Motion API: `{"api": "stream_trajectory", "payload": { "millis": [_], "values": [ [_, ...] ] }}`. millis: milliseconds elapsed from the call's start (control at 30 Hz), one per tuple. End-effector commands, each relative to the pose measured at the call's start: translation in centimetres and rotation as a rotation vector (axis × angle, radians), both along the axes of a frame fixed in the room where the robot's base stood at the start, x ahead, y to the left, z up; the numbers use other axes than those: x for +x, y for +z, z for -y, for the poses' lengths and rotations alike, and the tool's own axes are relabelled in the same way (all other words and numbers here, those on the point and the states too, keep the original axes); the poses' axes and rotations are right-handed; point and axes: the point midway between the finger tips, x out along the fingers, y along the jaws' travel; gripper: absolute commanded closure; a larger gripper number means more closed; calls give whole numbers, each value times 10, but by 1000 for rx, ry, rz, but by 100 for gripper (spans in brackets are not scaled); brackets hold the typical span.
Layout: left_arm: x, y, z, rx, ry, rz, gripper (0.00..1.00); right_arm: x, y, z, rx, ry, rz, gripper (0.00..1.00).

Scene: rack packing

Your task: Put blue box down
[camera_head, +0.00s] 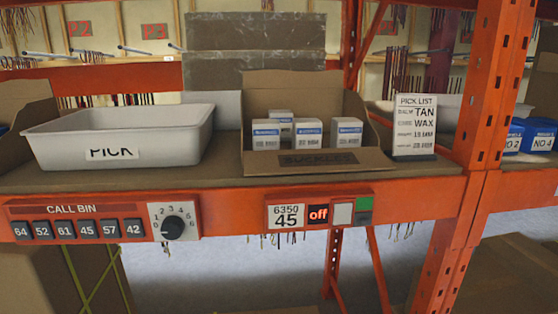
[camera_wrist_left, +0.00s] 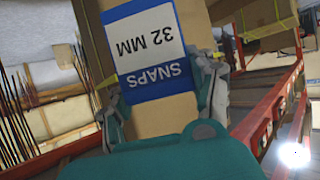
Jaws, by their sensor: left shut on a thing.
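A brown cardboard box (camera_wrist_left: 155,125) with a blue and white label reading "SNAPS 32 MM" fills the middle of the left wrist view, its text upside down. My left gripper (camera_wrist_left: 160,100) is shut on this box, with a grey finger against each side. The box's upper end runs out of the picture. Neither gripper nor the held box shows in the head view. My right gripper is in neither view.
On the orange rack's shelf stand a white PICK tray (camera_head: 120,165), an open carton marked BUCKLES (camera_head: 320,160) with several small boxes, and a pick list sign (camera_head: 414,125). Blue bins (camera_head: 538,136) are at the far right. The call-bin panel (camera_head: 100,220) is on the front beam.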

Motion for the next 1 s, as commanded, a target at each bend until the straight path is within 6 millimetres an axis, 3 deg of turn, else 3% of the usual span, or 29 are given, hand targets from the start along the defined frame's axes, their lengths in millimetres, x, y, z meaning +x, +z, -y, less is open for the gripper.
{"api": "stream_trajectory", "payload": {
  "millis": [33,200,400,633,1000],
  "values": [
    [-1,4,-19,0,44,3,81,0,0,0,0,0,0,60],
    [-6,18,-65,0,156,4,81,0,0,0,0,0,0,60],
    [-11,36,-97,-1,240,3,81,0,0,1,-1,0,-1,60],
    [-15,53,-120,-2,305,4,81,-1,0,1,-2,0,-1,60],
    [23,64,-69,-4,164,5,81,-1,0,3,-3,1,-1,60]
  ]
}}
